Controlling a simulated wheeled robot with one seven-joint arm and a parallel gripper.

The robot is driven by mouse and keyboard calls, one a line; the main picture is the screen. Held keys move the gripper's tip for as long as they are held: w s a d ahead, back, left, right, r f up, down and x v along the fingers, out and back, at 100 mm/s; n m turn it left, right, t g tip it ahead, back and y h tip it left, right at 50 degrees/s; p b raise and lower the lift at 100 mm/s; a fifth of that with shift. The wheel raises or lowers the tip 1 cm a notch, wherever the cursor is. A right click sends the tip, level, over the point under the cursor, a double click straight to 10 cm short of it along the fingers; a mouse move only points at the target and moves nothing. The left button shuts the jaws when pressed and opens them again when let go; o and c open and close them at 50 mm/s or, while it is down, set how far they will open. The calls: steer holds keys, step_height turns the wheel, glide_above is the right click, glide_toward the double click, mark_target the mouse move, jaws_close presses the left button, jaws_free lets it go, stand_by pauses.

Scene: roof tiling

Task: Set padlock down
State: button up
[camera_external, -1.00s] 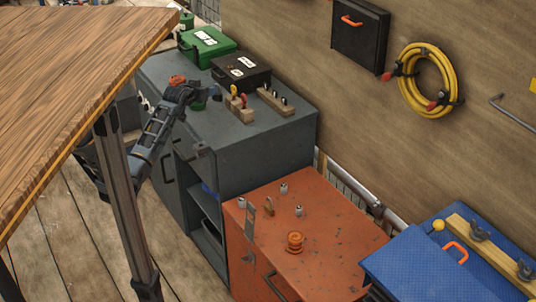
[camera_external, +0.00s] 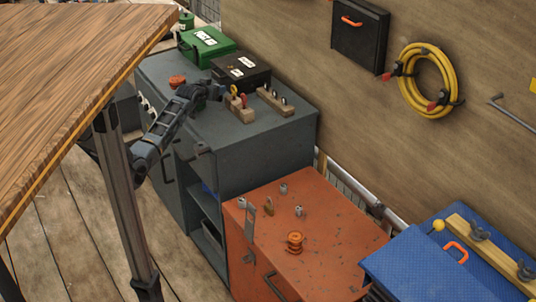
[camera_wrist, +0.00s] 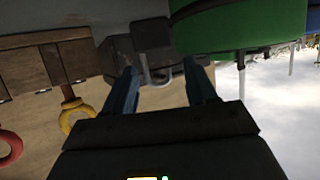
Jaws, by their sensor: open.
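In the wrist view, a dark grey block with a pale metal loop, which looks like a padlock (camera_wrist: 151,36), lies just beyond and between my blue fingertips. My gripper (camera_wrist: 163,80) is open, with a gap between the fingers. I cannot tell whether a finger touches the padlock. In the external view my gripper (camera_external: 214,91) is low over the grey cabinet top (camera_external: 209,120), left of the wooden key block. The padlock is too small to make out there.
A wooden block (camera_external: 240,113) with red and yellow rings stands close to my gripper, and a second wooden rack (camera_external: 275,101) stands to its right. A black case (camera_external: 240,72) and a green case (camera_external: 207,47) stand behind.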

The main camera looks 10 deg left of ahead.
jaws_close()
stand_by(0.4)
